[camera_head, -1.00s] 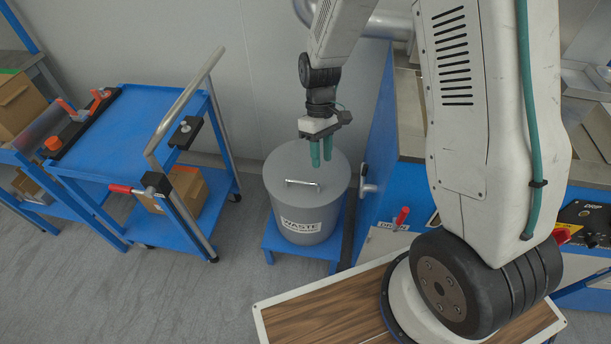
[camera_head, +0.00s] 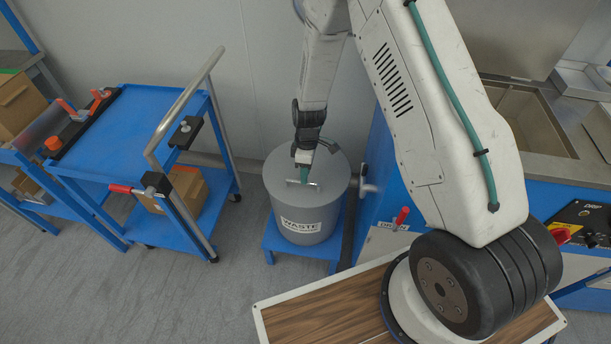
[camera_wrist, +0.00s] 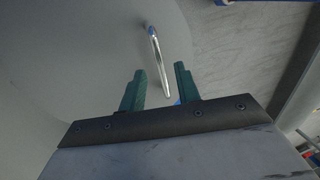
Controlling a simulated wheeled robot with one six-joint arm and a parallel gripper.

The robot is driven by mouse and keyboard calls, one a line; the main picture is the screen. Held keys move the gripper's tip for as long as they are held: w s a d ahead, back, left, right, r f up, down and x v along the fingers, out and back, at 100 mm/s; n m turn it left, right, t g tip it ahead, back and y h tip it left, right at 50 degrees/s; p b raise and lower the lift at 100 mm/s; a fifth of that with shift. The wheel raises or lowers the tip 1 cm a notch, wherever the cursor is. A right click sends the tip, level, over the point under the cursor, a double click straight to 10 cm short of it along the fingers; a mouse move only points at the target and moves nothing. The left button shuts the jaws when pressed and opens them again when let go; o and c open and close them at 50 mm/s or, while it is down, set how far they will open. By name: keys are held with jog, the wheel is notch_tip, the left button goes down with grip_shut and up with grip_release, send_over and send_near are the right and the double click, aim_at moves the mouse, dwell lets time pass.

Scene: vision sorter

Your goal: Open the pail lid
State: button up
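A grey waste pail (camera_head: 308,217) stands on a low blue stand, with a flat grey lid (camera_head: 330,176) resting on it. The lid carries a silver bar handle (camera_head: 313,186). My gripper (camera_head: 304,178) is just above the handle in the head view, partly hidden by my wrist. In the wrist view my gripper (camera_wrist: 160,80) has its two green fingers apart. The handle (camera_wrist: 157,60) shows between them, running up beyond the fingertips. I cannot tell whether either finger touches it. The lid (camera_wrist: 70,60) fills the left of that view.
A blue cart (camera_head: 125,130) with a silver push rail and a cardboard box (camera_head: 186,192) on its lower shelf stands left of the pail. A blue workbench (camera_head: 375,160) stands close on the right. Grey floor (camera_head: 180,280) is clear in front.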

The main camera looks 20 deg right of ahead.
jog(key=shift+s+a+f, duration=0.1)
jog(key=shift+s+f, duration=0.05)
jog(key=shift+f, duration=0.8)
grip_shut()
jog(key=shift+r, duration=0.1)
